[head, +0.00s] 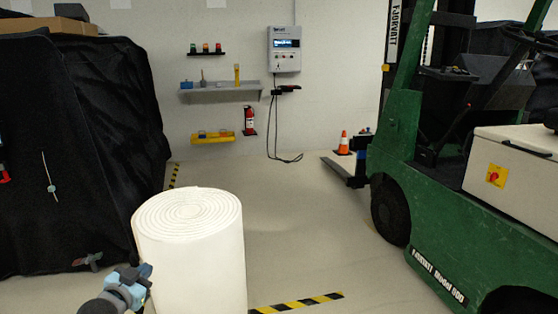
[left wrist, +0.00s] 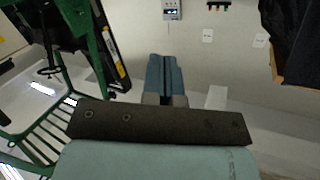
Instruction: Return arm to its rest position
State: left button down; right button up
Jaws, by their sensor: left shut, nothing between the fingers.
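My left gripper (head: 145,271) shows at the bottom left of the head view, in front of the lower left side of a large white roll. In the left wrist view its two blue fingers (left wrist: 162,72) lie side by side, shut, with nothing between them. My right gripper is in neither view.
The white roll (head: 195,255) stands upright close by. A black-covered cart (head: 85,150) fills the left and a green forklift (head: 450,240) the right. A charger (head: 284,48), shelf (head: 220,90) and fire extinguisher (head: 249,121) are at the back wall. Open floor (head: 300,225) lies between.

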pick_arm(q)
jog(key=s+d+r+g+h, duration=0.1)
jog(key=s+d+h, duration=0.4)
jog(key=s+d, duration=1.75)
jog(key=s+d+r+n+h, duration=0.1)
jog(key=s+d+r+n, duration=0.1)
jog(key=s+r, duration=0.45)
notch_tip(320, 180, up, 7)
jog(key=a+y+p, duration=0.1)
jog(key=a+p, duration=0.1)
jog(key=p, duration=1.4)
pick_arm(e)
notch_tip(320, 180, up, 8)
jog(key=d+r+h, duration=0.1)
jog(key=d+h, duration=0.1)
pick_arm(q)
jog(key=s+a+r+g+y+p, duration=0.3)
jog(key=s+a+g+y+p, duration=0.1)
jog(key=p, duration=2.1)
jog(key=shift+s+a, duration=0.7)
jog(key=shift+a, duration=0.5)
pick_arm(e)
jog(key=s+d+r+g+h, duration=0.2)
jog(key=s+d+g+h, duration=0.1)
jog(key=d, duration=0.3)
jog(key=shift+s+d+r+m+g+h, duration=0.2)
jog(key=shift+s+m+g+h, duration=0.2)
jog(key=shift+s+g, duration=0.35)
